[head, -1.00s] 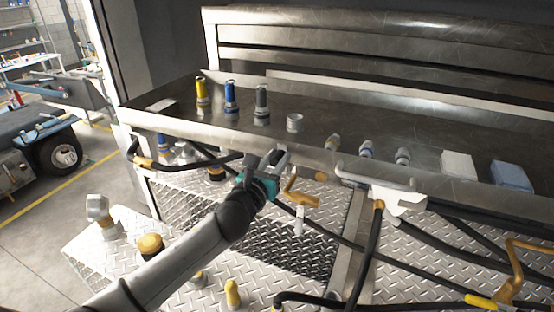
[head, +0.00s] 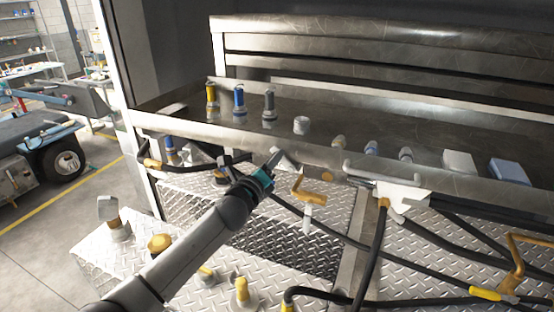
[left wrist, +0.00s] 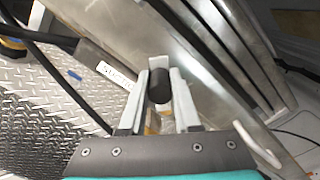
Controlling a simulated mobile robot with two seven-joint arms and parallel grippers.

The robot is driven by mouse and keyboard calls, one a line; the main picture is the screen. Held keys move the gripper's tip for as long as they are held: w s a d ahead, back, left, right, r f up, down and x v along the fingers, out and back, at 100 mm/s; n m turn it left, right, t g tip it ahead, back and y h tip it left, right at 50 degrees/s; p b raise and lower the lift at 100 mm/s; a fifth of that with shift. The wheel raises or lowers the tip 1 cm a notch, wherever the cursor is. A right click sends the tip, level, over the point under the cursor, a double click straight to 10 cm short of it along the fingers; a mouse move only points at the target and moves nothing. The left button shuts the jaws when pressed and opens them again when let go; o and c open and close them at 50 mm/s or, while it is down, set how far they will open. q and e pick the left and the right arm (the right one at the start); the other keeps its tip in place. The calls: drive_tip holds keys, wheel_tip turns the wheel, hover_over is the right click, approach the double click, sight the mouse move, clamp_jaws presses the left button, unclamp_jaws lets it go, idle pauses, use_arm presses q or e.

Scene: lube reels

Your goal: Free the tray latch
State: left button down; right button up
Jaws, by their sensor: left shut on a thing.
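My left gripper (head: 275,157) is at the front edge of the long metal tray (head: 300,142), left of its middle. In the left wrist view its two grey fingers stand on either side of a black cylindrical knob (left wrist: 160,86), and the gripper is shut on it. The knob is hidden in the head view. I cannot tell from the frames whether this knob is the tray latch. A grey bar handle (head: 385,175) with a white plate (head: 405,198) is on the tray front to the right. My right gripper is not in view.
An orange crank (head: 313,190) hangs just right of my left gripper. Black hoses (head: 368,255) cross the tread-plate panels below. Several fittings and bottles (head: 239,100) stand on the tray. A white label (left wrist: 115,75) is beside the fingers. A step with yellow-capped fittings (head: 160,243) is below left.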

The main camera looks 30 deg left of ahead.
use_arm(q)
drive_tip(key=shift+a+f+n+b, duration=0.25)
drive_tip(key=shift+f+n, duration=0.65)
drive_tip(key=shift+n, duration=1.2)
drive_tip(key=shift+a+f+n+b, duration=0.2)
drive_tip(key=shift+f+n, duration=0.7)
drive_tip(key=shift+n, duration=1.2)
drive_tip(key=shift+a+f+n+b, duration=0.25)
drive_tip(key=shift+f+n, duration=0.65)
drive_tip(key=shift+n, duration=1.2)
drive_tip(key=shift+d+f, duration=0.1)
drive_tip(key=shift+d, duration=0.05)
drive_tip(key=c, duration=0.6)
unclamp_jaws()
drive_tip(key=shift+s, duration=0.1)
drive_tip(key=s, duration=1)
drive_tip(key=s+d, duration=0.1)
drive_tip(key=s, duration=0.4)
drive_tip(key=shift+s+b, duration=0.1)
drive_tip(key=shift+b, duration=0.25)
